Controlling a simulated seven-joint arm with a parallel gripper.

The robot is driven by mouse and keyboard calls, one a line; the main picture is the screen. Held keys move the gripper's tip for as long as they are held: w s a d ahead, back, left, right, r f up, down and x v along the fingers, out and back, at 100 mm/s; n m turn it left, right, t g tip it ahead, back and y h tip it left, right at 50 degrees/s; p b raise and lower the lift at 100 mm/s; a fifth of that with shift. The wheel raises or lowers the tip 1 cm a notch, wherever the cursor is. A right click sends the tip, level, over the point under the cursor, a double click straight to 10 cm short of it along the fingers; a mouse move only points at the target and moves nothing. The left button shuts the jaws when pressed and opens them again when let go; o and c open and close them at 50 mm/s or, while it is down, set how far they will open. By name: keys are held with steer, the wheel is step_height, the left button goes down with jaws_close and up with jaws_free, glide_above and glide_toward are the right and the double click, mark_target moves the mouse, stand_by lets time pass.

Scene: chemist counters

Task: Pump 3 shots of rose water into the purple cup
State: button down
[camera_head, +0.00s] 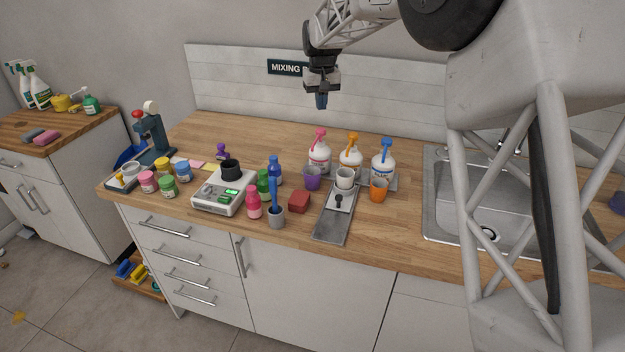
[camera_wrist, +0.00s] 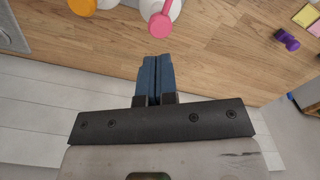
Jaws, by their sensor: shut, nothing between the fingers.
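Three white pump bottles stand in a row on the counter: one with a pink pump (camera_head: 319,155), one with an orange pump (camera_head: 350,159) and one with a blue pump (camera_head: 383,163). I cannot read which is rose water. The purple cup (camera_head: 312,178) stands upright on the counter just in front of the pink-pump bottle. My gripper (camera_head: 321,101) is shut and empty, high above the pink-pump bottle near the back wall. In the wrist view, its blue fingers (camera_wrist: 157,75) are together, and the pink pump head (camera_wrist: 160,23) shows beyond their tips.
A white cup (camera_head: 345,178) stands on a grey metal plate (camera_head: 331,226), with an orange cup (camera_head: 379,189) to its right. A sink (camera_head: 470,230) is at right.

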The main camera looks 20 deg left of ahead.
steer(key=shift+r, duration=0.85)
steer(key=s+d+r+m+t, duration=0.15)
steer(key=s+d+r, duration=0.25)
steer(key=s+d, duration=0.85)
steer(key=s+d+r+m, duration=0.25)
steer(key=s+d, duration=0.65)
steer(key=d, duration=0.6)
steer(key=s+d+f, duration=0.3)
steer(key=s+d, duration=0.2)
steer(key=s, duration=0.5)
steer(key=s+d+f+m, duration=0.1)
steer(key=s+d+f, duration=0.1)
steer(key=s+d, duration=0.3)
steer(key=s+d+f+m+t, duration=0.1)
steer(key=s+d+f, duration=0.2)
steer(key=s, duration=1.1)
steer(key=shift+s+d+f, duration=0.3)
steer(key=shift+s+d, duration=0.05)
steer(key=shift+d, duration=0.6)
